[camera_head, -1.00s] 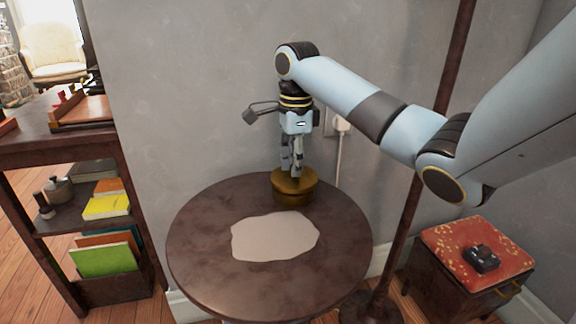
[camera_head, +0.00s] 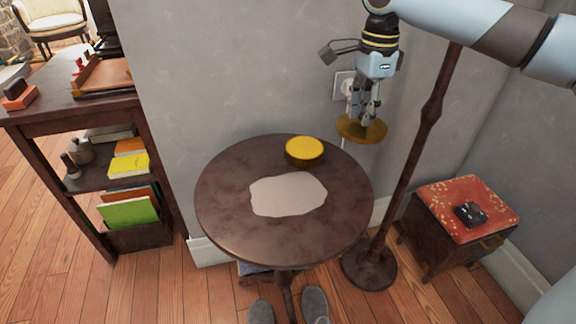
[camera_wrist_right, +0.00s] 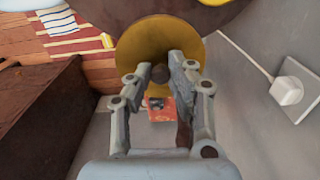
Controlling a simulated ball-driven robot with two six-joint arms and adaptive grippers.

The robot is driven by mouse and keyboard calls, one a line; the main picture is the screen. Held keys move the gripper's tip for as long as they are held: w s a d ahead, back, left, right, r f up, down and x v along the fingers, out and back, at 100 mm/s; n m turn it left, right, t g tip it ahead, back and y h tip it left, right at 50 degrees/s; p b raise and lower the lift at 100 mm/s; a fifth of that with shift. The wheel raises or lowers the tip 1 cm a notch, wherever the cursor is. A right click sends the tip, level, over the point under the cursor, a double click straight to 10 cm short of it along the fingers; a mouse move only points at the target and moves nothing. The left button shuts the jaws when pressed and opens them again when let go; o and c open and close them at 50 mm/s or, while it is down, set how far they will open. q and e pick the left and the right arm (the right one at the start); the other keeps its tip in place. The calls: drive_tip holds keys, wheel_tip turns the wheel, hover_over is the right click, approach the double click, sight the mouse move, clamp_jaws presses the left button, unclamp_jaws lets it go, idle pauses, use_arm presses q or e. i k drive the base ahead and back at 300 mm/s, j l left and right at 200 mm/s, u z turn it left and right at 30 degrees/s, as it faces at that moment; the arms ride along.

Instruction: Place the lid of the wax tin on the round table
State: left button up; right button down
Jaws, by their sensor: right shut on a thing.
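The brass lid (camera_head: 362,130) hangs below my right gripper (camera_head: 362,112), held up in the air to the right of the round table's back edge. In the right wrist view the lid (camera_wrist_right: 190,50) shows as a gold disc. The fingers of my right gripper (camera_wrist_right: 160,75) are shut on its small dark knob. The open wax tin (camera_head: 305,153), with yellow wax at its top, stands on the back of the dark round table (camera_head: 225,205). My left gripper is not in view.
A pale irregular patch (camera_head: 288,195) covers the table's middle; the brown top around it is bare. A dark pole (camera_head: 412,160) rises right of the table, near the wall outlet and plug (camera_head: 347,88). A shelf (camera_head: 95,180) stands left, a red-topped chest (camera_head: 465,205) right.

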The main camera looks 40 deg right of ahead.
sight(241, 171)
drive_tip(key=i+j+z, duration=0.2)
drive_tip(key=j, duration=0.2)
drive_tip(key=j+z, duration=0.25)
drive_tip(key=j, duration=0.2)
drive_tip(key=i+j+z, duration=0.2)
drive_tip(key=j, duration=0.25)
drive_tip(key=i+j+z, duration=0.35)
drive_tip(key=i+l, duration=0.1)
